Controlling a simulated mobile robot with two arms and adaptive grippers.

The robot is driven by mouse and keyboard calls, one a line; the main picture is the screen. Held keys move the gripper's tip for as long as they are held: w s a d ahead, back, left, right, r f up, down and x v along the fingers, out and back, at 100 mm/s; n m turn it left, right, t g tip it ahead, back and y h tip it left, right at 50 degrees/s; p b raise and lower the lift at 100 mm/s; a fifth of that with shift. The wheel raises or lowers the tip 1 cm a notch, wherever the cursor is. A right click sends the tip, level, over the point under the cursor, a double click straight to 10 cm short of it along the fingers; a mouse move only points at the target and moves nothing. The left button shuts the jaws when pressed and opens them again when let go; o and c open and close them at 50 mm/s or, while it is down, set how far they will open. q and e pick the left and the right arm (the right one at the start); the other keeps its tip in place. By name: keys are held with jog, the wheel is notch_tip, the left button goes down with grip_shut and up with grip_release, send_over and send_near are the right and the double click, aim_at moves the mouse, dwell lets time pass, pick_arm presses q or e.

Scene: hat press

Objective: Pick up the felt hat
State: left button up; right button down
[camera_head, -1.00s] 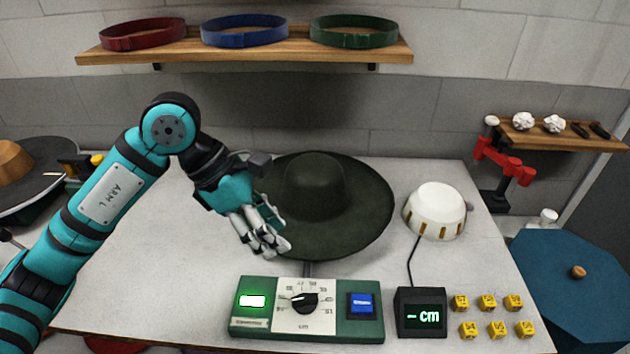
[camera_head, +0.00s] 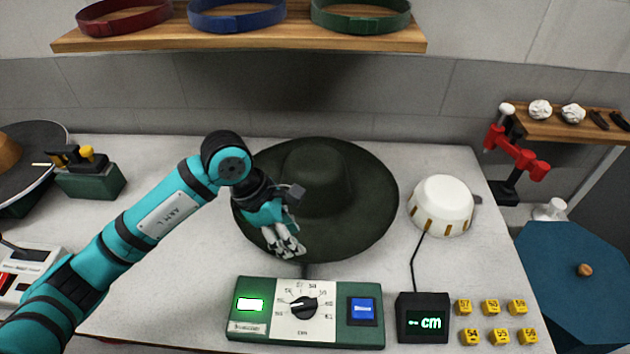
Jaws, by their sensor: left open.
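The dark green felt hat (camera_head: 345,215) with a wide round brim lies on the white table, crown up, in the middle of the head view. My left gripper (camera_head: 287,246) is over the front left part of the brim, fingers pointing down toward the front edge. Its jaws are open and hold nothing that I can see. It hides part of the brim, and I cannot tell whether the fingertips touch the felt. My right gripper is not in view.
A green control box with a dial (camera_head: 303,312) stands just in front of the hat. A white dome (camera_head: 441,205) and a black cm display (camera_head: 422,318) stand to the right. Yellow numbered blocks (camera_head: 490,306) lie at front right. A shelf with hat bands (camera_head: 237,40) hangs behind.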

aim_at(306, 255)
pick_arm(q)
jog(key=shift+p+x, duration=0.65)
jog(key=shift+x, duration=0.3)
jog(key=p+x, duration=0.1)
jog(key=x, duration=0.2)
jog(key=shift+s+d+f, duration=0.15)
jog(key=shift+d, duration=0.15)
jog(key=shift+d+f, duration=0.1)
jog(key=shift+f, duration=0.2)
grip_shut()
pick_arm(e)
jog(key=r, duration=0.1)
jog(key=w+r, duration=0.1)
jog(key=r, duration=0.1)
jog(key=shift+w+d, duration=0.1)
